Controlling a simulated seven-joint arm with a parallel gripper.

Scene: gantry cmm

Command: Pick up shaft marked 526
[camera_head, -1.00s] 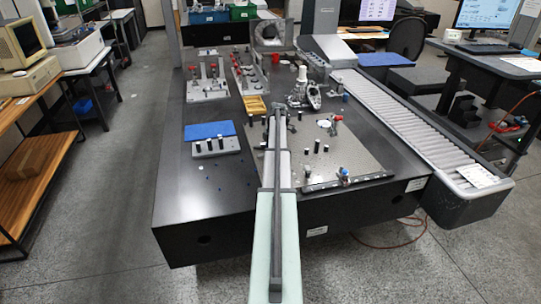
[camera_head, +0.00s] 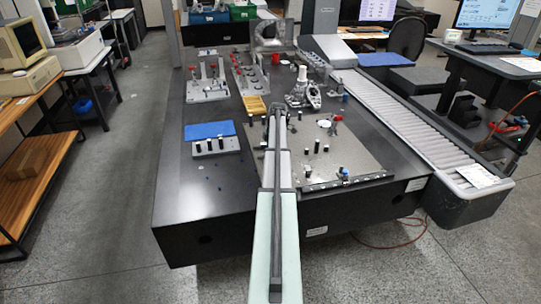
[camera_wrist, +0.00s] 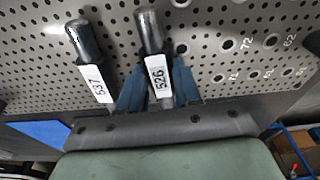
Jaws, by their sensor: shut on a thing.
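The shaft marked 526 (camera_wrist: 152,40) is a dark cylinder with a white label, in the middle of the wrist view. My gripper (camera_wrist: 160,90) has its blue fingers on both sides of this shaft, shut on it around its labelled end. A second dark shaft, marked 537 (camera_wrist: 84,42), stands to the left, apart from the fingers. Both are over a grey perforated plate (camera_wrist: 200,30); I cannot tell whether the held shaft still touches it. In the head view my arm covers the gripper and the held shaft.
Holes marked 72 and 62 lie right of the gripper in the wrist view. In the head view, a block with several dark pins (camera_head: 216,147) and a blue pad (camera_head: 209,130) lie left of my arm. A roller conveyor (camera_head: 410,120) runs along the right.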

